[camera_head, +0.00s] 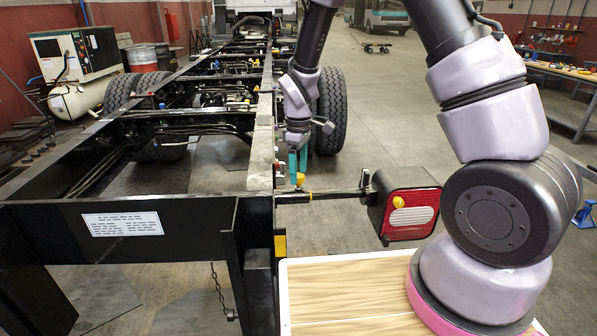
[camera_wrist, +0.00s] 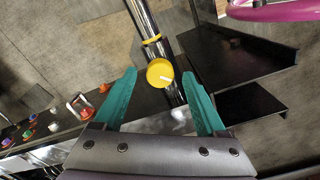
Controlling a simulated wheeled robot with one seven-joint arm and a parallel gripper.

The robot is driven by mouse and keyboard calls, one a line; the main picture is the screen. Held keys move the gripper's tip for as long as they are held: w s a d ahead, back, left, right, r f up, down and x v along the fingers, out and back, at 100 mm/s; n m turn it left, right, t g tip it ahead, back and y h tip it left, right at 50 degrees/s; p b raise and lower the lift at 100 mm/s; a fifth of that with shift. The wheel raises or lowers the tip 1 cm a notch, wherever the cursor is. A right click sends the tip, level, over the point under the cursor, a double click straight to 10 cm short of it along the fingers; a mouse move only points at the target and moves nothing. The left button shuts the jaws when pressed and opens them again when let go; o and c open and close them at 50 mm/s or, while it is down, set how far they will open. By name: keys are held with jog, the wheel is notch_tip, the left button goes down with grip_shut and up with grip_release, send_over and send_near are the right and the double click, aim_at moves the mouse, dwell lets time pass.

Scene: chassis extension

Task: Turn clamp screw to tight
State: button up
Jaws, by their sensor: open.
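The clamp screw has a yellow round knob (camera_wrist: 160,73) with a white mark on it. It sits on the black bar (camera_wrist: 148,30) beside a yellow ring (camera_wrist: 152,40). In the head view the yellow knob (camera_head: 299,179) shows near the chassis end of the bar. My gripper (camera_wrist: 160,80) has two teal fingers spread apart, one on each side of the knob in the wrist view, with no visible contact. In the head view my gripper (camera_head: 298,165) points down just above the knob, and its fingers partly hide the area behind.
The black chassis frame (camera_head: 215,225) lies left. A wooden-topped surface (camera_head: 345,290) stands in front. Several coloured knobs (camera_wrist: 30,125) show in the wrist view.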

jog(key=shift+f, duration=0.3)
grip_shut()
